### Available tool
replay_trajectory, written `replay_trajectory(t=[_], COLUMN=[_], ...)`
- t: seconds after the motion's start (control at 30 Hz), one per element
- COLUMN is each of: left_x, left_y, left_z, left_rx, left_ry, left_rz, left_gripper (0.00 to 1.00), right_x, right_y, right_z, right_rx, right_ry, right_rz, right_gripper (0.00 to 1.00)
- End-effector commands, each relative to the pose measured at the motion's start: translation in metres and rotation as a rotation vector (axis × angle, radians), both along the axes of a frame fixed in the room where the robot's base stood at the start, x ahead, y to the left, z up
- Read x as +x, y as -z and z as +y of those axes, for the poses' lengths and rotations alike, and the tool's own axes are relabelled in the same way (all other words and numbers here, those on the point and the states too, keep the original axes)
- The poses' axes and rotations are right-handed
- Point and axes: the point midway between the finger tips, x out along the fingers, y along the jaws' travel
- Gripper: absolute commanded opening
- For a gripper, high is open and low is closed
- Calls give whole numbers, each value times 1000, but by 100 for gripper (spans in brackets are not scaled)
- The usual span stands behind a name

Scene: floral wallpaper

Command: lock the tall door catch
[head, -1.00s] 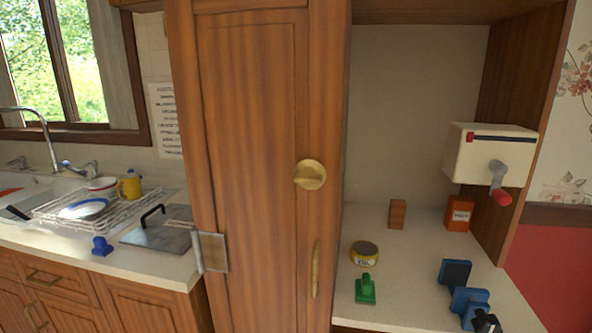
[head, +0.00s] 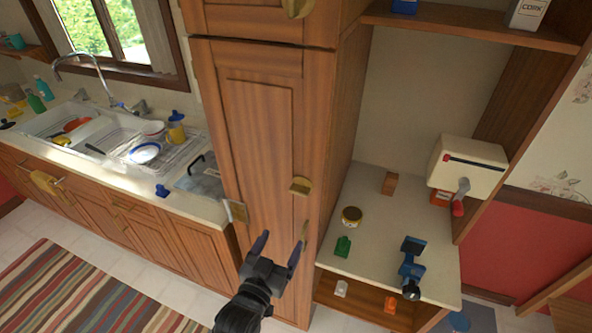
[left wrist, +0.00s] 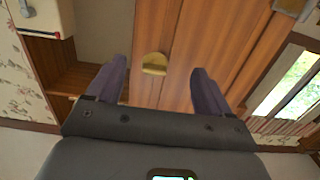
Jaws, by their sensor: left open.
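The tall wooden cabinet door (head: 262,130) stands shut in the middle of the head view. Its round brass catch (head: 300,187) sits on the door's right side, above a brass pull handle (head: 304,232). My left gripper (head: 278,248) is open and empty, in front of the lower door and below the catch. In the left wrist view the catch (left wrist: 154,64) shows between and beyond the two open fingers (left wrist: 157,85), apart from them. The right gripper does not show.
To the left is a counter with a sink and dish rack (head: 165,145). To the right, a counter (head: 375,225) holds a tin (head: 351,216), a green item (head: 343,246) and a blue tool (head: 411,262). A cream crank box (head: 467,165) hangs above it. A striped rug (head: 60,290) lies on the floor.

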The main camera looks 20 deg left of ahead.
Motion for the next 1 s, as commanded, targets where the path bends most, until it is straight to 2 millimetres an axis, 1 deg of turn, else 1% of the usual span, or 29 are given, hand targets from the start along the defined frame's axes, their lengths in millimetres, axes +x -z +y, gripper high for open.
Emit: replay_trajectory(t=[0.03, 0.13, 0.23, 0.37, 0.47, 0.8, 1.0], left_x=[3, 7, 9, 17, 27, 81, 105], left_y=[-26, -45, -55, -59, -59, -59, -58], left_z=[-1, -1, -1, 0, -1, 0, 0], left_rx=[1, 3, 3, 3, 4, 5, 4], left_ry=[2, 3, 3, 2, 2, 2, 3], left_rz=[-12, -29, -38, -44, -45, -44, -44], left_gripper=[81, 81, 81, 81, 81, 81, 81], right_x=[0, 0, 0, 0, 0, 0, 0], right_y=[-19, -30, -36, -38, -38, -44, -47], right_z=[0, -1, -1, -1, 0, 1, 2], right_rx=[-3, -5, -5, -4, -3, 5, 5], right_ry=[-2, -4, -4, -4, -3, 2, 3], right_rz=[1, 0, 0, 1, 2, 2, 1], right_gripper=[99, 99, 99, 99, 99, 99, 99])
